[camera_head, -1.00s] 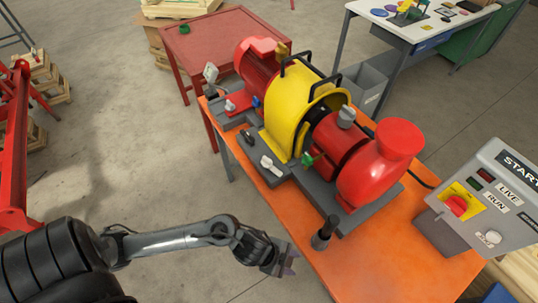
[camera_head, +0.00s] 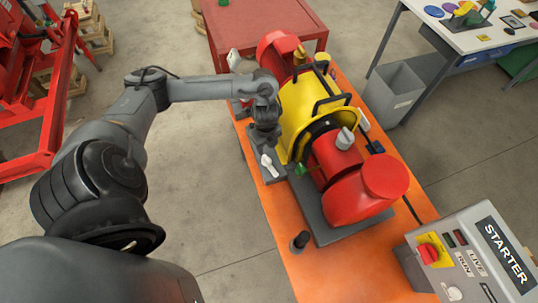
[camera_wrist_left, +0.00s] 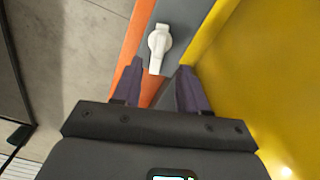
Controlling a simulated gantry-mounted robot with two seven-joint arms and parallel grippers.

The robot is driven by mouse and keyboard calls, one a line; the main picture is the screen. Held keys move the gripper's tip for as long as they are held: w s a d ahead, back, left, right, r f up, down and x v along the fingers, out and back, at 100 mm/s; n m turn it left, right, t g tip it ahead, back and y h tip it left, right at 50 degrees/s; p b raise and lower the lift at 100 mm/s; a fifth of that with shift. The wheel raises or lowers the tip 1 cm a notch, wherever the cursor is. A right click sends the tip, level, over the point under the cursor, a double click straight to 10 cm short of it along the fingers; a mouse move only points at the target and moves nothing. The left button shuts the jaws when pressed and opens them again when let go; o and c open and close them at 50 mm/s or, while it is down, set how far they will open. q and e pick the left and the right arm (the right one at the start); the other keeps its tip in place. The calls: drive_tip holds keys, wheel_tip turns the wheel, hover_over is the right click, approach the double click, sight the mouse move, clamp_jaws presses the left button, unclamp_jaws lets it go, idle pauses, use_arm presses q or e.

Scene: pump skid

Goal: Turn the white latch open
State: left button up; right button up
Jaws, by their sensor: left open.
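The white latch (camera_head: 268,165) sits on the grey base strip beside the yellow guard (camera_head: 296,105) of the pump. It also shows in the left wrist view (camera_wrist_left: 158,45), with its lever pointing down toward my gripper. My left gripper (camera_head: 265,143) hangs just behind the latch in the head view, close to the guard's left side. In the wrist view the open fingers (camera_wrist_left: 160,72) are spread either side of the latch's line, with nothing between them clearly gripped. Whether they touch the latch cannot be told. My right gripper is not in view.
The red pump casing (camera_head: 365,190) and motor stand on the orange table (camera_head: 350,265). A dark upright post (camera_head: 299,242) stands near the front. The starter box (camera_head: 470,255) is at the lower right. The yellow guard wall is close to the gripper's right in the wrist view.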

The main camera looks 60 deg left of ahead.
sight(266, 158)
use_arm(q)
wheel_tip(266, 158, down, 8)
drive_tip(key=shift+f, duration=0.1)
idle(0.4)
clamp_jaws()
